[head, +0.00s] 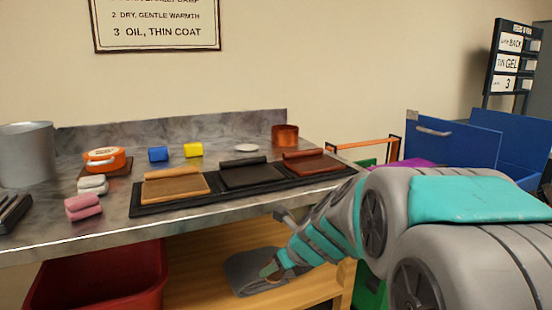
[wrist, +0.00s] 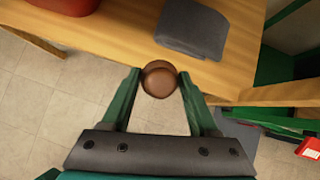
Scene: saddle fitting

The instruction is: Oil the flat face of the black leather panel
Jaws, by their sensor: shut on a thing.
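The black leather panel (head: 250,176) lies in the middle of a long black tray on the metal bench, between a tan panel (head: 175,188) and a red-brown panel (head: 311,165). A dark roll or raised edge runs along its back. My gripper (head: 270,268) is low in front of the bench, below the bench top and well away from the panel. In the wrist view, its green fingers (wrist: 160,82) are shut on a small round brown thing (wrist: 160,80). What that thing is, I cannot tell. The panels do not show in the wrist view.
A grey folded cloth (head: 252,270) lies on the wooden lower shelf (head: 200,270), beside a red bin (head: 100,275). On the bench stand a copper pot (head: 285,135), an orange tin (head: 103,158), blue and yellow blocks, sponges and a grey pot (head: 26,155). Blue drawers (head: 455,140) stand at right.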

